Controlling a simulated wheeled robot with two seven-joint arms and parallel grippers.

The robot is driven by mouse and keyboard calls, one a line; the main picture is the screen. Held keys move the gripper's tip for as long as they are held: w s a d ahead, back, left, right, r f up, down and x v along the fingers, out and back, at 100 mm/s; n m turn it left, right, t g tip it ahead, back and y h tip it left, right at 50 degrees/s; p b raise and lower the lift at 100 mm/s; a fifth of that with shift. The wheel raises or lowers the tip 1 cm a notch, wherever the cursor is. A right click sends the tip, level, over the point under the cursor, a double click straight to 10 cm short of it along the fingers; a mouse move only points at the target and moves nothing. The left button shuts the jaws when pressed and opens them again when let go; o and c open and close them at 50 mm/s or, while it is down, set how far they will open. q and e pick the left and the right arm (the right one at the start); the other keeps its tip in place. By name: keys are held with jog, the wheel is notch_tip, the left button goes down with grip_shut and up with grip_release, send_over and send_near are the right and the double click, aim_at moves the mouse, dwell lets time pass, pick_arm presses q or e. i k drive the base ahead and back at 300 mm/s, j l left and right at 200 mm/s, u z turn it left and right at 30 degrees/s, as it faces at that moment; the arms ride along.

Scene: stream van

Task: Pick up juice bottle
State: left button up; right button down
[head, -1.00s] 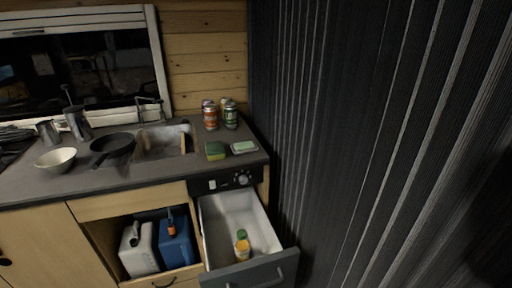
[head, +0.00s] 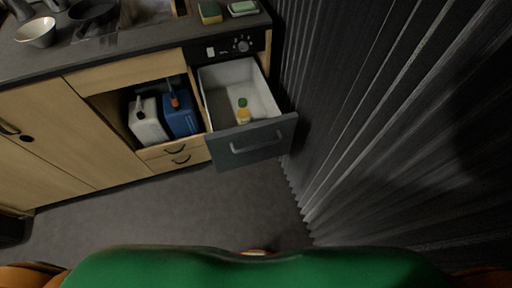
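The juice bottle (head: 243,114) has a yellow-orange body and a green cap. Neither of my grippers shows in the head view. Only green and orange parts, likely my own body, show along the bottom edge.
The counter (head: 140,43) above holds a white bowl (head: 36,32), a dark pan, a sponge (head: 209,13) and a soap dish (head: 243,8). White (head: 147,121) and blue (head: 180,115) canisters stand left of the drawer. A dark curtain (head: 400,110) lies right. The floor (head: 180,213) in front is clear.

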aim_at(243, 114)
jog(key=i+j+z, duration=0.1)
jog(key=j+z, duration=0.65)
jog(key=j, duration=0.2)
jog(key=j+z, duration=0.4)
jog(key=i+j, duration=0.05)
jog(key=j, duration=0.05)
